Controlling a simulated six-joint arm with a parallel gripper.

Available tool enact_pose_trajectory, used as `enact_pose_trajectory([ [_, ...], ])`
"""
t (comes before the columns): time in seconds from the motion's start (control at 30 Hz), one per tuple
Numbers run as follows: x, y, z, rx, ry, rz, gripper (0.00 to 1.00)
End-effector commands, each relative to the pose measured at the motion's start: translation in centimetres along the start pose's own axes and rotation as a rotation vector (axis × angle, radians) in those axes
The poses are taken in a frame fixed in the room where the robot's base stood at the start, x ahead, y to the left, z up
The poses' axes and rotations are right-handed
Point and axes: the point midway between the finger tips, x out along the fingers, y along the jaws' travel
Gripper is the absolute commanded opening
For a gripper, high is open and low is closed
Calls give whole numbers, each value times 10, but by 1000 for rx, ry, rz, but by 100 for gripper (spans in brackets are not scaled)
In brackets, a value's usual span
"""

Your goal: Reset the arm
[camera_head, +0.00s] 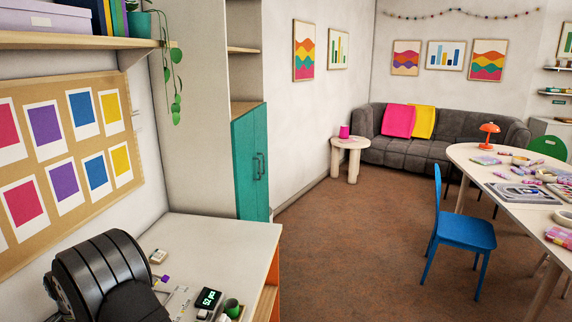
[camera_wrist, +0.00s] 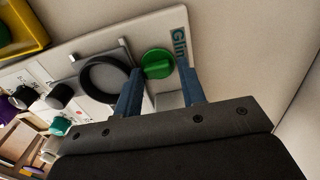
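My arm shows as a black rounded link at the lower left in the head view. My gripper (camera_wrist: 158,70) is in the wrist view, with two blue fingers spread apart. A round green knob-like piece (camera_wrist: 158,63) shows between and just beyond the fingertips, with a gap visible on each side. It sits near a pale panel (camera_wrist: 205,30) lettered "Glim". Whether the fingers reach down beside the green piece or stay above it, I cannot tell. In the head view my fingers are hidden.
A black ring (camera_wrist: 104,80) lies left of the fingers. Black and purple knobs and a yellow tray (camera_wrist: 22,28) are farther left. On the pale desk (camera_head: 222,238) stand a digital display (camera_head: 209,297) and a green cylinder (camera_head: 232,306). The desk's back right is clear.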

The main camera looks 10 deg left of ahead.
Motion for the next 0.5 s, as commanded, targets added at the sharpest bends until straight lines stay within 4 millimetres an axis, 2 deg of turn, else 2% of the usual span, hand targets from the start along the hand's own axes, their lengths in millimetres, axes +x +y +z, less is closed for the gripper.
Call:
enact_pose_trajectory([
  [0.03,-15,-1,-1,0,2,-5,37],
  [0.1,-30,-1,-1,0,2,-5,37],
  [0.5,-110,-1,-1,-1,0,-4,37],
])
